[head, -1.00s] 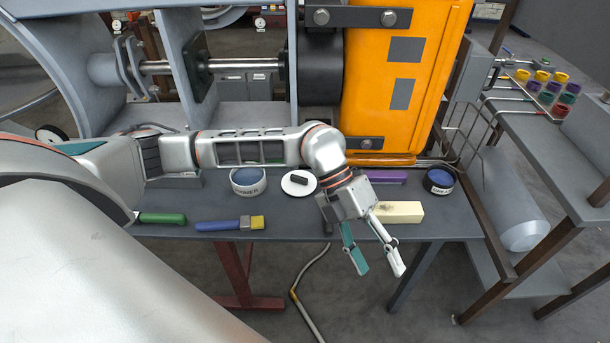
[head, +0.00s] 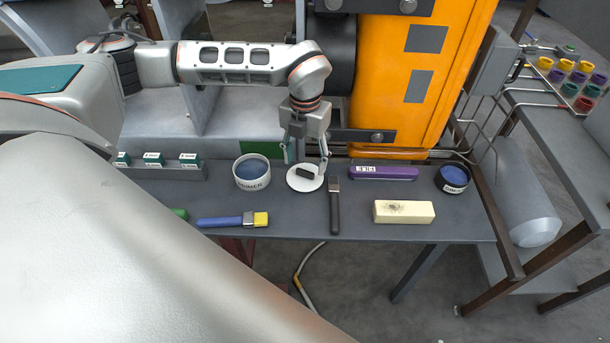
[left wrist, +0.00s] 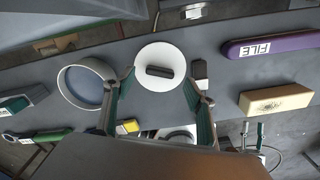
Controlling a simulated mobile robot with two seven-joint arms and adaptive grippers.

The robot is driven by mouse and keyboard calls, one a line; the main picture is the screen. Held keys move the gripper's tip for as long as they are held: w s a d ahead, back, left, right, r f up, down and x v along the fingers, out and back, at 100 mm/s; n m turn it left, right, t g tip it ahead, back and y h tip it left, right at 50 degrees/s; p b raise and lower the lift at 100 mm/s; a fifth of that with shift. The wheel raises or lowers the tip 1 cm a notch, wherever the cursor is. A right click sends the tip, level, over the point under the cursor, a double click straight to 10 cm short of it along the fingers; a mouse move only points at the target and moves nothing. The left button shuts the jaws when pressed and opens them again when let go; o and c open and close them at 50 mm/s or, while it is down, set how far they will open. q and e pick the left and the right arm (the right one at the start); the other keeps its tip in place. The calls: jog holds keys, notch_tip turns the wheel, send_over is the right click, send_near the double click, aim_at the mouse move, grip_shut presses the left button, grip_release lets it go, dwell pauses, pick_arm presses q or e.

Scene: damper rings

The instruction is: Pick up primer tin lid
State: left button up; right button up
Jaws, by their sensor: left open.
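The primer tin lid is a white disc (head: 296,184) with a black bar handle, lying on the grey bench. It also shows in the left wrist view (left wrist: 146,57), just beyond the fingers. My left gripper (head: 306,165) points down over the lid with its fingers spread, open and empty. In the left wrist view its two fingers (left wrist: 160,97) stand to either side of the lid's near part. I cannot tell whether they touch it. The primer tin (head: 252,184), white with blue inside, stands just left of the lid.
A black-handled tool (head: 334,208) lies right of the lid. A purple file (head: 383,173), a cream block (head: 404,212) and a dark tin (head: 453,187) are further right. A blue brush (head: 222,221) lies at the front left. The orange machine (head: 385,90) rises behind.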

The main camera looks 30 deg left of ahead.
aim_at(305, 171)
pick_arm(q)
notch_tip(305, 171, down, 3)
jog(key=shift+f, duration=0.15)
jog(key=c, duration=1.1)
jog(key=shift+c, duration=0.2)
jog(key=shift+r, duration=0.2)
